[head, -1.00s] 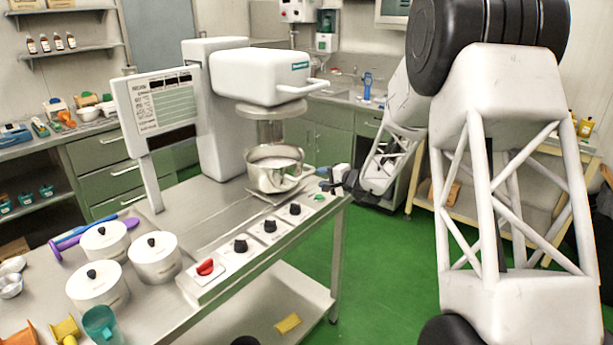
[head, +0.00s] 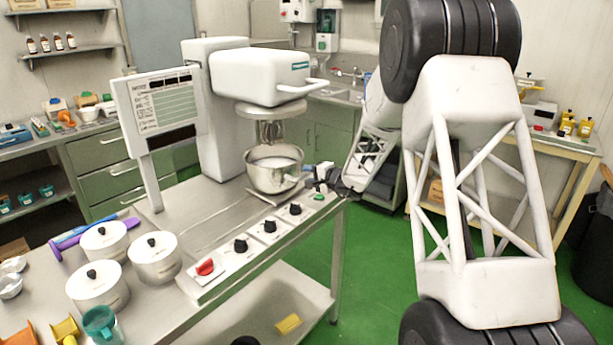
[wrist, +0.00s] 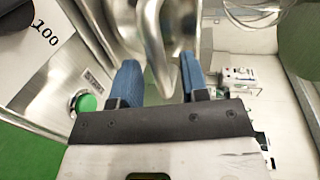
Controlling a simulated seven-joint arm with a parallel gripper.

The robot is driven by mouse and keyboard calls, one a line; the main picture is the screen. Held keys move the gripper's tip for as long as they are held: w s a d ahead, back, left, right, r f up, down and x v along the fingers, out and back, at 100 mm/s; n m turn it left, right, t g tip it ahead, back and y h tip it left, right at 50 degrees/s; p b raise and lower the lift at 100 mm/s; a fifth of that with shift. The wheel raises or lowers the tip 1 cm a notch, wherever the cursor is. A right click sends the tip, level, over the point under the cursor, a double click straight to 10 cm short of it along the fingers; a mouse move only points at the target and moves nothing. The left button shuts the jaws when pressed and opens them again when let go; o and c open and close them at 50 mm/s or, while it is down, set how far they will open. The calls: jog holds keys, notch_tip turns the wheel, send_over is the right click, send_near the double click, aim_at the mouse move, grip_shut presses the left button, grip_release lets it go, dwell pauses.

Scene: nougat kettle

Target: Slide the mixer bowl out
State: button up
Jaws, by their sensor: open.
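The steel mixer bowl (head: 273,178) sits under the white mixer head (head: 262,78), with pale contents inside. The wire whisk (head: 270,132) hangs above the bowl. My gripper (head: 316,172) is at the bowl's right side, small and partly hidden by my arm. In the wrist view my gripper (wrist: 160,80) has its two blue fingers apart. The bowl's curved metal handle (wrist: 152,40) reaches down between them. I cannot tell whether either finger touches it.
A control panel (head: 258,240) with a red knob and several black knobs runs along the bench's front edge. A green button (wrist: 87,103) is left of my fingers. Lidded white pots (head: 104,240) stand at left.

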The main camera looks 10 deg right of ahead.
jog(key=shift+x, duration=0.75)
grip_shut()
